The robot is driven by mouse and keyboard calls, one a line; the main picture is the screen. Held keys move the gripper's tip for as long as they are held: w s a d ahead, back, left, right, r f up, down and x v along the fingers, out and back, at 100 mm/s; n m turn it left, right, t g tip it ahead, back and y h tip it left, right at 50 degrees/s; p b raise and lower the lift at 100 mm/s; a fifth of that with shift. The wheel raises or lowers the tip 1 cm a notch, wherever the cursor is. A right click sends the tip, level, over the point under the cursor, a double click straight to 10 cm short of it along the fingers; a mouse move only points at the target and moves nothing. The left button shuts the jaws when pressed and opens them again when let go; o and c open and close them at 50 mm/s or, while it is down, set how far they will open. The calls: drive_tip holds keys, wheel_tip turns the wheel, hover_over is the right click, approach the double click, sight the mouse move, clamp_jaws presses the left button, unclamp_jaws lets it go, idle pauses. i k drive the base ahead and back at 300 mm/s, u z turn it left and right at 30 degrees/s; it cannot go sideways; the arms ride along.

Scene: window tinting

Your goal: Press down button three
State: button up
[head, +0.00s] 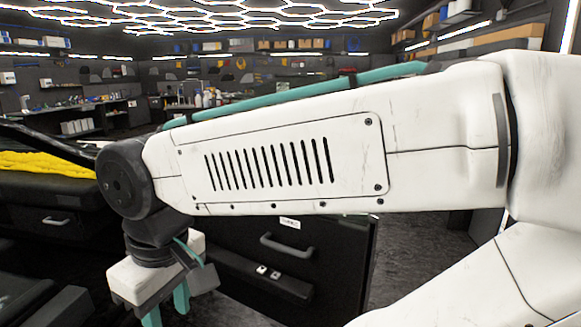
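Two small pale buttons or switches (268,271) sit on a black ledge (235,269) on the front of a dark drawer cabinet, low in the middle of the head view. No number is readable on them, so I cannot tell which is button three; others may be hidden behind my arm. My gripper (166,316) hangs at the lower left, left of the ledge and apart from the buttons. Its two teal fingers point down with a gap between them and nothing visible in it. The lower end of the left finger is cut off by the frame edge.
The cabinet has a grey handle (287,246) above the ledge. A black bench with a yellow cloth (45,163) stands at the left. Dark floor (420,255) is open right of the cabinet. My white arm covers much of the view. Workbenches and shelves line the back.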

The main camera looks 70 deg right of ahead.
sight(275, 275)
drive_tip(key=z, duration=1.45)
